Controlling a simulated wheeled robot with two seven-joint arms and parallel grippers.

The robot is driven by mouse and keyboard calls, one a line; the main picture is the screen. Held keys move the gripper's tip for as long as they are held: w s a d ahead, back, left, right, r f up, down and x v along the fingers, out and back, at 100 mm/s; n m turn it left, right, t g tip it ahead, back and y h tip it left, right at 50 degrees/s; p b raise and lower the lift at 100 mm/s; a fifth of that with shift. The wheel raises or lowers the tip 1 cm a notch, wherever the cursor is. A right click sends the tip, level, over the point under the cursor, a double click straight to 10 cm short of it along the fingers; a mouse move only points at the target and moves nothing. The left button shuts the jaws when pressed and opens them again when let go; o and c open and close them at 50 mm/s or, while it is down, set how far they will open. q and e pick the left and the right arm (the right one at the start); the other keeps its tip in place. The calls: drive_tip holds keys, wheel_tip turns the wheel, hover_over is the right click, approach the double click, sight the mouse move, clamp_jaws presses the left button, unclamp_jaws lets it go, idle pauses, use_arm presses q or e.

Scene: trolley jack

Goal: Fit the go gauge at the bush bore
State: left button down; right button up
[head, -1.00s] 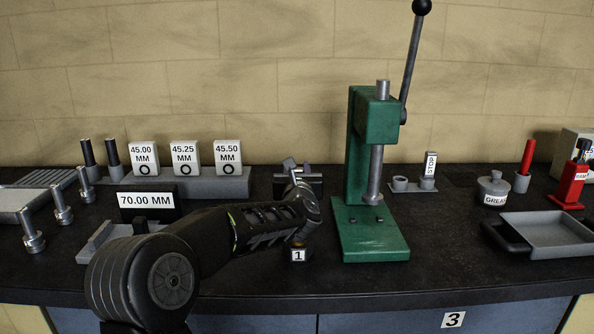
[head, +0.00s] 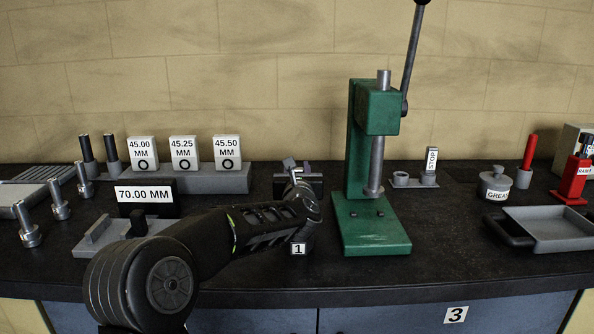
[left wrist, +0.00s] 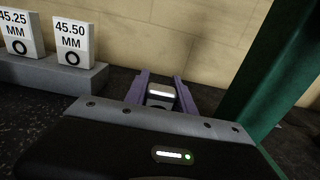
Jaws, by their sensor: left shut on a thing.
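My left gripper (head: 297,167) reaches over the middle of the bench, left of the green press, with its fingers pointing toward the wall. In the left wrist view its two purple-grey fingers (left wrist: 160,92) close around a small grey thing with a bright white face (left wrist: 160,95). I cannot tell whether this thing is the go gauge. A dark block labelled 1 (head: 298,249) shows under my wrist, mostly hidden. Two black-handled plugs (head: 88,150) stand in grey bases at the back left. I cannot make out the bush bore. My right gripper is not in view.
The green press (head: 372,235) with its tall lever stands close to the right of my gripper. A grey ledge with 45.00, 45.25 and 45.50 MM blocks (head: 183,152) and a 70.00 MM sign (head: 143,195) are left. A grease pot (head: 495,182) and grey tray (head: 550,232) are right.

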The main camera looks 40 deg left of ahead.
use_arm(q)
drive_tip(key=shift+f+b, duration=0.25)
drive_tip(key=shift+b, duration=0.05)
drive_tip(key=c, duration=1)
unclamp_jaws()
drive_tip(key=shift+o, duration=0.2)
drive_tip(key=shift+s+d, duration=0.3)
drive_tip(key=shift+s, duration=0.05)
drive_tip(key=b+v, duration=0.1)
drive_tip(key=v, duration=0.6)
drive_tip(key=shift+b, duration=0.35)
